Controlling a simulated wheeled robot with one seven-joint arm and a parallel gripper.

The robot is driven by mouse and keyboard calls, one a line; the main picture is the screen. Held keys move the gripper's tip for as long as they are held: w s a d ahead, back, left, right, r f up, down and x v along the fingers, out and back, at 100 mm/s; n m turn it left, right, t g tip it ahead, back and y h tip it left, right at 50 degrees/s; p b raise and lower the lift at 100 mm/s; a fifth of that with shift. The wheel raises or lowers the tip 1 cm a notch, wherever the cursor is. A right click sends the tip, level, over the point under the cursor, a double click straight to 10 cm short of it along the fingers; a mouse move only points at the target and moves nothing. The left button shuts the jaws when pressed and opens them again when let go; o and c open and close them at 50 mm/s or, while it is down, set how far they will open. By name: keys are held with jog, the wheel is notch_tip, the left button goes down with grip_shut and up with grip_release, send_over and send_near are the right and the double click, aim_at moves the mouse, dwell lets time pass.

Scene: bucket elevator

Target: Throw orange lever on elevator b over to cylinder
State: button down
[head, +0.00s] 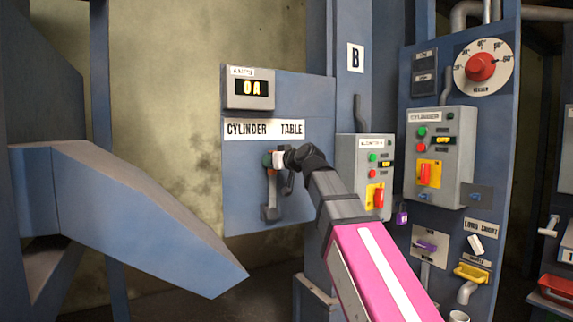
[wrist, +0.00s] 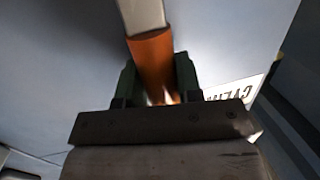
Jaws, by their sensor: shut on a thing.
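The orange lever's grip (wrist: 155,58) sits between the two dark fingers of my gripper (wrist: 157,85) in the wrist view, with a pale shaft beyond it. In the head view my gripper (head: 271,160) is at the lever on a blue panel (head: 240,190), below a white CYLINDER / TABLE label (head: 265,129). The lever's grip is mostly hidden there by my gripper and wrist. The grey lever base (head: 270,212) shows below, and the lever looks roughly upright, between the two words. A sign with the letter B (head: 355,57) is on the blue column to the right.
An amps display (head: 250,88) reading 0A is above the label. A grey control box (head: 365,170) with a red switch stands close right of my arm. Farther right is a larger control panel (head: 440,150) with a red dial. A blue chute (head: 130,205) juts out at left.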

jog(key=s+a+n, duration=0.1)
jog(key=a, duration=0.1)
jog(key=s+a+f+n, duration=0.1)
jog(key=s+a, duration=0.1)
jog(key=s+a+n+h, duration=0.1)
jog(key=a+n, duration=0.1)
jog(key=shift+s+a+f, duration=0.2)
jog(key=shift+f, duration=0.1)
jog(key=shift+s+a+f+n+h, duration=0.2)
jog(key=shift+s+a+f+n, duration=0.15)
jog(key=shift+a+n, duration=0.15)
jog(key=shift+s+a+f+n+h, duration=0.2)
jog(key=shift+s+a+f+n, duration=0.15)
jog(key=shift+a+n, duration=0.1)
jog(key=c, duration=1.1)
grip_release()
jog(key=shift+a, duration=0.1)
send_near(239, 173)
jog(key=v, duration=0.4)
jog(key=shift+s, duration=0.15)
